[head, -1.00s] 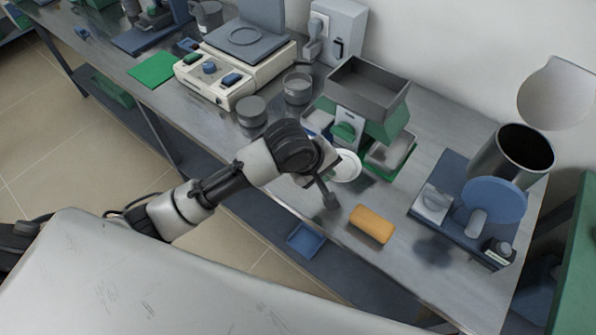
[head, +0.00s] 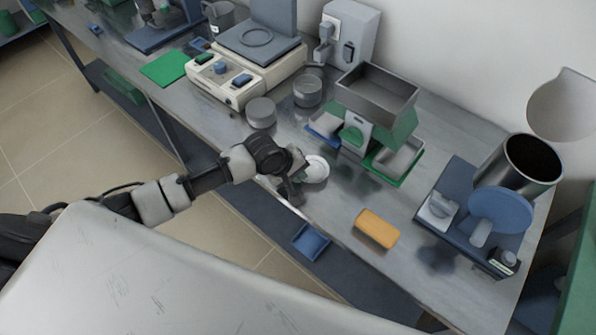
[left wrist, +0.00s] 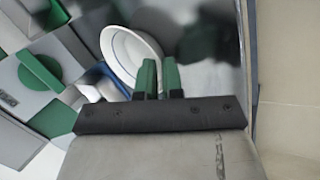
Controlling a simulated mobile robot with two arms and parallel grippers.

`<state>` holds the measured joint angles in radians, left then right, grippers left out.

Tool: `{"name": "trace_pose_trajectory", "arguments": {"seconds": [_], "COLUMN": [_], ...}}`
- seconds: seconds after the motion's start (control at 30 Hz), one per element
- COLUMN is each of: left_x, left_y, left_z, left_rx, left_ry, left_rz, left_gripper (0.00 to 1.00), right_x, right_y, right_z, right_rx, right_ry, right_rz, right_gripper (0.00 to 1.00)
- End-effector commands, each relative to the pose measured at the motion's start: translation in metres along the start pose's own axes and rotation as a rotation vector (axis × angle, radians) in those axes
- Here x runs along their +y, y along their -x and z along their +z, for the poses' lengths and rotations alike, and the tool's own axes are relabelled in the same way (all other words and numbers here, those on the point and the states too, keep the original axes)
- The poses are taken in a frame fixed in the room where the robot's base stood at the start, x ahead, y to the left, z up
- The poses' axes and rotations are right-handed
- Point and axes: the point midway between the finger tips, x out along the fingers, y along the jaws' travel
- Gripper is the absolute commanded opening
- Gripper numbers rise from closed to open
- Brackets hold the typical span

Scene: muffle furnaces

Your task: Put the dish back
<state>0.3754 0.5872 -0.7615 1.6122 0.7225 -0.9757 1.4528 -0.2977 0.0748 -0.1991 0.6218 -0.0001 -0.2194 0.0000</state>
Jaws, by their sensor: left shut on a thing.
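The white dish (head: 316,169) is round and shallow. My left gripper (head: 303,173) is shut on it at its near left side, over the front part of the bench. In the left wrist view the dish (left wrist: 128,52) shows tilted, its rim at the green fingertips (left wrist: 160,76), which are close together. Part of the dish is hidden by the fingers. I cannot tell how high it is above the bench. My right gripper is in neither view.
A green-and-grey device (head: 378,110) with trays stands right behind the dish. A yellow block (head: 377,229) lies to the right near the bench edge. Grey round containers (head: 261,112) stand behind left. A blue tray (head: 311,241) is below the bench edge.

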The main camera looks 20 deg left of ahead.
Motion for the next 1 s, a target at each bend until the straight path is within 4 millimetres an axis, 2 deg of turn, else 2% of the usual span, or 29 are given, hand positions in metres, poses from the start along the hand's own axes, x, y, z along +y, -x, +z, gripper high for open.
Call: {"name": "trace_pose_trajectory", "arguments": {"seconds": [0.23, 0.27, 0.4, 0.73, 0.87, 1.0], "left_x": [-0.001, -0.001, 0.000, 0.001, 0.001, 0.000], "left_y": [-0.002, -0.001, -0.001, 0.005, 0.023, 0.054], "left_z": [0.000, 0.000, 0.000, 0.000, 0.000, -0.001], "left_rx": [-0.001, 0.000, 0.000, 0.001, 0.001, 0.001], "left_ry": [0.000, 0.000, -0.001, -0.001, -0.002, -0.002], "left_rz": [0.001, 0.001, 0.000, 0.002, 0.002, 0.002], "left_gripper": [0.00, 0.11, 0.33, 0.33, 0.33, 0.33], "right_x": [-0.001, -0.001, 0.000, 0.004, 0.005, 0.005], "right_y": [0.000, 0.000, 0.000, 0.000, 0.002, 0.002], "right_z": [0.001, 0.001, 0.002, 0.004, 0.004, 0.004], "right_rx": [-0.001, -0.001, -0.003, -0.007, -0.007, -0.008], "right_ry": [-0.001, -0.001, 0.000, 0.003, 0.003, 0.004], "right_rz": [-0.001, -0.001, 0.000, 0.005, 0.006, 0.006], "right_gripper": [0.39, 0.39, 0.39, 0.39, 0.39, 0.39]}}
